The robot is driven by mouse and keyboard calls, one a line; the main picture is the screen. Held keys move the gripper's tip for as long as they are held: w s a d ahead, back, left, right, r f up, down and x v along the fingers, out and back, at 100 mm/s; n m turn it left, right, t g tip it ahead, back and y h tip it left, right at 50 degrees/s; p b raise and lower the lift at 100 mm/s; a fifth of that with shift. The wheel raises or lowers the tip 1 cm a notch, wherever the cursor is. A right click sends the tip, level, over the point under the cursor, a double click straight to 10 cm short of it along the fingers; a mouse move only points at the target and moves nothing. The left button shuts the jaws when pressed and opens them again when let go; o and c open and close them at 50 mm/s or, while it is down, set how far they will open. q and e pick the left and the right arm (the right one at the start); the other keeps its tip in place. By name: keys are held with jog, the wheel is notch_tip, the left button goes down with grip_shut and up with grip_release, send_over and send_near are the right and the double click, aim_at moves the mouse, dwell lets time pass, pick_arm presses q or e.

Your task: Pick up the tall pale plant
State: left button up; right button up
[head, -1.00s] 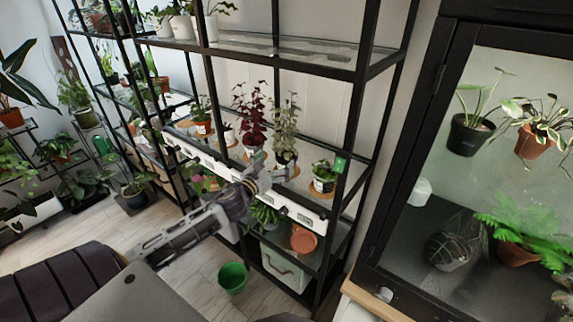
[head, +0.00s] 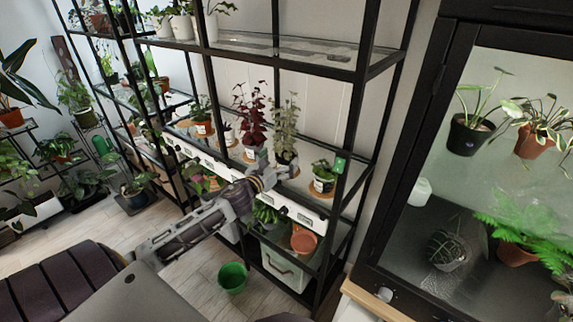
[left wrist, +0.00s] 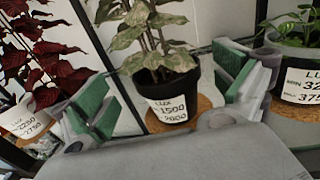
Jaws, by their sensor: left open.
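The tall pale plant (head: 286,126) stands upright in a dark pot with a white label on the middle shelf. In the left wrist view its pale leaves (left wrist: 150,35) and labelled pot (left wrist: 167,92) show between the fingers, on a round cork mat (left wrist: 192,108). My left gripper (head: 272,172) is in front of the pot at the shelf edge, open. In the left wrist view its green-padded fingers (left wrist: 165,100) are on either side of the pot, apart from it as far as I can see. The pot's lower part is partly hidden in the head view.
A dark red plant (head: 251,115) stands left of the pale one, and a short green plant (head: 323,172) stands right. Black rack posts (head: 352,130) and a white shelf front (head: 300,212) are close to the gripper. A green bucket (head: 232,277) is on the floor.

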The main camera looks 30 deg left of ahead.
aim_at(292, 150)
pick_arm(q)
jog(key=shift+w+d, duration=0.25)
jog(key=shift+w, duration=0.8)
jog(key=shift+w+f, duration=0.1)
jog(key=shift+w, duration=0.9)
jog(key=c, duration=1.2)
